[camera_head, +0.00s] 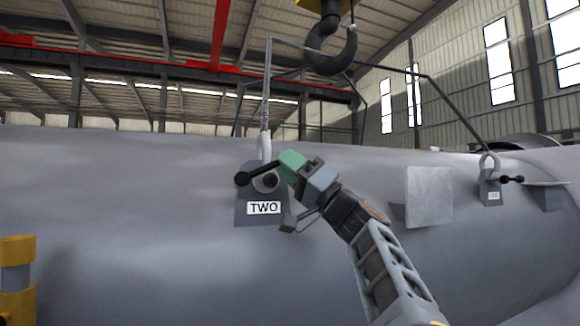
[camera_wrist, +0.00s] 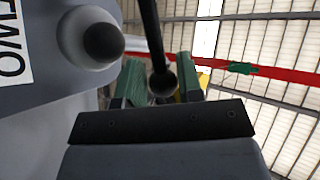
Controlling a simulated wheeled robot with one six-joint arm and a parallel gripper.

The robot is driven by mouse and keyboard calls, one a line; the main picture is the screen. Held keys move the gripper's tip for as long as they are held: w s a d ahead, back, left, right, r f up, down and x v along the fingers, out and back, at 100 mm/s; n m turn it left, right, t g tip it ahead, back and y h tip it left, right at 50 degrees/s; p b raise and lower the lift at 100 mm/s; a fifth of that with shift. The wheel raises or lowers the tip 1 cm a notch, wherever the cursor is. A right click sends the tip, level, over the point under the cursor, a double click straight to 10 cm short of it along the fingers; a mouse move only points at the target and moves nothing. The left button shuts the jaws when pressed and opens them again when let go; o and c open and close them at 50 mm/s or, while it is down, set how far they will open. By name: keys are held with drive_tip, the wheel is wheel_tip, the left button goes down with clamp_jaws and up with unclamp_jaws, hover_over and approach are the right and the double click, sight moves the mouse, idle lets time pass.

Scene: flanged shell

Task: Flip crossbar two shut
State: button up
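A grey bracket (camera_head: 259,213) with a white label reading TWO (camera_head: 263,208) stands on the big grey shell, left of centre in the head view. Its black crossbar (camera_head: 257,174) tilts up to the right from a round knob at its left end. A dark round pin end sits below the bar; it also shows in the wrist view (camera_wrist: 103,42). My gripper (camera_head: 289,161) is at the bar's right end. In the wrist view, the bar's round end (camera_wrist: 163,85) lies between my green fingers (camera_wrist: 160,80), which look apart, with a narrow gap visible beside the bar.
A pale shackle (camera_head: 265,145) and a sling rise above the bracket to a crane hook (camera_head: 331,50). A second bracket (camera_head: 492,188) with its own crossbar is at the right. A flat grey plate (camera_head: 429,196) juts behind my arm. A yellow post (camera_head: 16,250) stands at the left.

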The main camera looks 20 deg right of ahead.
clamp_jaws()
drive_tip(key=f+m+t+b, duration=0.1)
drive_tip(key=m+b, duration=0.1)
drive_tip(key=b, duration=0.1)
drive_tip(key=shift+d+f+t+h, duration=0.1)
drive_tip(key=shift+t+h, duration=0.2)
drive_tip(key=shift+t, duration=0.1)
drive_tip(key=shift+o, duration=2.3)
unclamp_jaws()
drive_tip(key=b+v, duration=0.7)
drive_tip(key=v, duration=0.6)
drive_tip(key=shift+s+d+f+b, duration=0.2)
drive_tip(key=shift+s+f+b, duration=0.05)
drive_tip(key=shift+b, duration=0.05)
